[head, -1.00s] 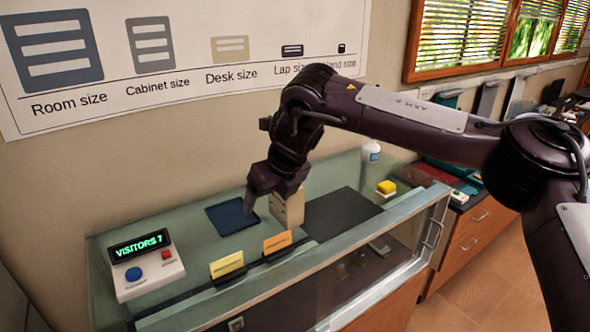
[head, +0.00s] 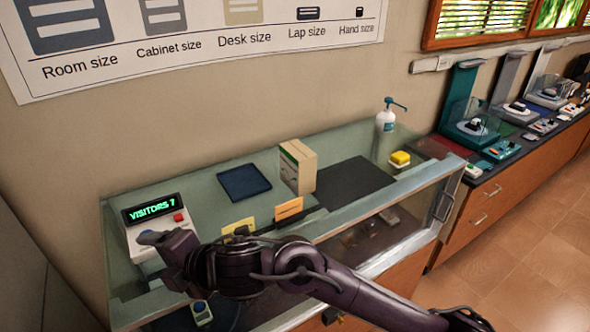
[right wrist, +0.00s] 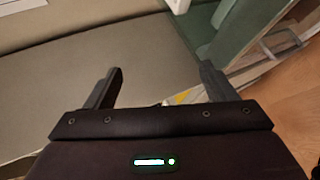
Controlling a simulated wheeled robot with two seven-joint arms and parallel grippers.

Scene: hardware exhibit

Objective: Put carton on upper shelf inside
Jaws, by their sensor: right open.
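The carton (head: 298,167), a pale upright box with a green and orange side, stands on top of the glass display case (head: 215,205), between a dark blue mat and a dark grey mat. Part of the case's inside (head: 372,232) shows through the front glass, with small items in it; I cannot make out the upper shelf clearly. My right gripper (head: 152,238) is at the left front, overlapping the visitor counter, well left of the carton. In the right wrist view my right gripper (right wrist: 159,88) is open, with nothing between its fingers. My left gripper is not in view.
The visitor counter box (head: 157,220), yellow and orange cards (head: 289,209), a yellow block (head: 400,159) and a pump bottle (head: 386,120) are on the case. The blue mat (head: 244,182) and grey mat (head: 352,184) are bare. Floor shows at right.

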